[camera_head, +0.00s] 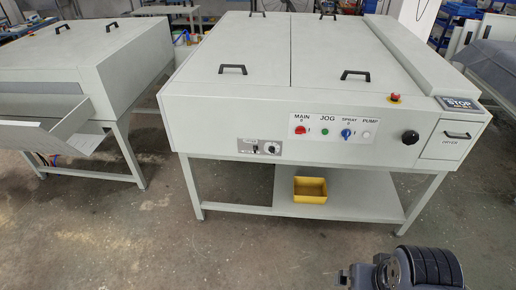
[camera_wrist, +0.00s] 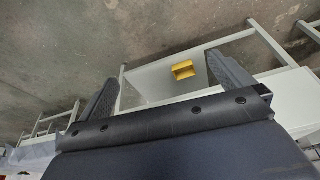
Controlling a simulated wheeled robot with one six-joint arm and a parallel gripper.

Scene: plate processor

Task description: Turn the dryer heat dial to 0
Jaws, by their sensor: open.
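The processor's front panel (camera_head: 330,129) shows in the head view, with a red, a green, a blue and a white control under labels reading MAIN, JOG, SPRAY and PUMP. A small grey plate (camera_head: 259,147) to its left carries a switch and a round dial; its lettering is too small to read. I cannot tell which control is the dryer heat dial. My gripper (camera_wrist: 162,68) shows in the wrist view, fingers spread, empty, apart from all controls.
A yellow bin (camera_head: 310,189) sits on the machine's lower shelf (camera_head: 345,208); the wrist view shows the bin too (camera_wrist: 183,70). Another machine (camera_head: 75,55) stands left. Floor in front is clear.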

